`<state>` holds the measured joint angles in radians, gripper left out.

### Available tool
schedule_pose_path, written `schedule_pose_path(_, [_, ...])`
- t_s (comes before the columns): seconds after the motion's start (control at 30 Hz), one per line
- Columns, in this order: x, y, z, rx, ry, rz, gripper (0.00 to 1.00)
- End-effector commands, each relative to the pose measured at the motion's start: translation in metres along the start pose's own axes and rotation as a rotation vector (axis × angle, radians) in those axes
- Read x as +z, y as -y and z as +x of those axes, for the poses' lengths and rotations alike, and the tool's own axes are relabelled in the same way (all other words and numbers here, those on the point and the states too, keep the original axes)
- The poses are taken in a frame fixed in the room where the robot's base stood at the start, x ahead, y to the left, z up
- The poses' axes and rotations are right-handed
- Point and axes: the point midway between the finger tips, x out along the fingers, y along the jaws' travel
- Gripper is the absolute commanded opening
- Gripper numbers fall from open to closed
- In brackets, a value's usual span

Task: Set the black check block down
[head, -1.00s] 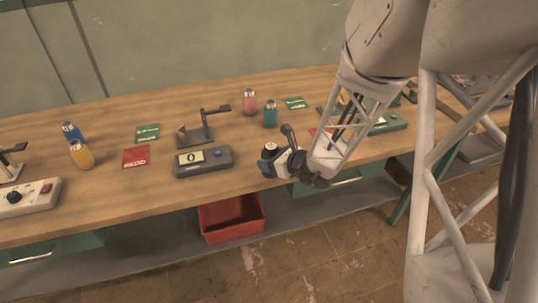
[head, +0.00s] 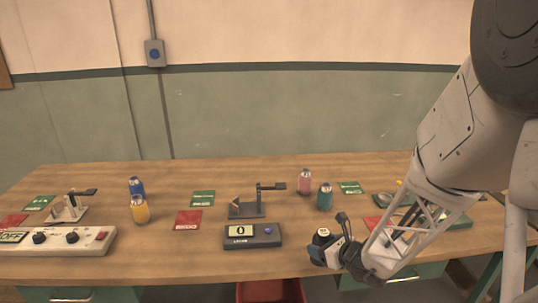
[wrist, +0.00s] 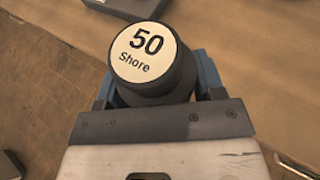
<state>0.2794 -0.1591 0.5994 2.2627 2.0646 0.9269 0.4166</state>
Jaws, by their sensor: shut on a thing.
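The black check block (wrist: 180,75) is a short dark cylinder with a pale top reading "50 Shore". It sits between the blue-edged fingers of my gripper (wrist: 155,100), which is shut on it. In the head view the block (head: 322,236) shows at the end of my gripper (head: 328,252), near the front edge of the wooden bench (head: 170,262). In the head view I cannot tell how high the block is above the bench, or whether it touches it.
A grey display unit (head: 253,236) reading 0 stands left of my gripper. Behind are a dark stand (head: 247,208), a teal bottle (head: 325,198) and a pink bottle (head: 304,182). Red (head: 188,220) and green cards (head: 202,198) lie farther left. A red bin (head: 270,291) is below the front edge.

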Motion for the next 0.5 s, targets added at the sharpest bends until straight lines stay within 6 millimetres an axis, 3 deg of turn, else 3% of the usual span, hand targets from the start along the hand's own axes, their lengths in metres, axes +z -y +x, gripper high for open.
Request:
schedule_pose_path(0.27, [0.012, 0.02, 0.017, -0.024, 0.002, 0.008, 0.3])
schedule_pose_path(0.5, [0.037, 0.056, 0.045, -0.079, 0.004, 0.028, 0.3])
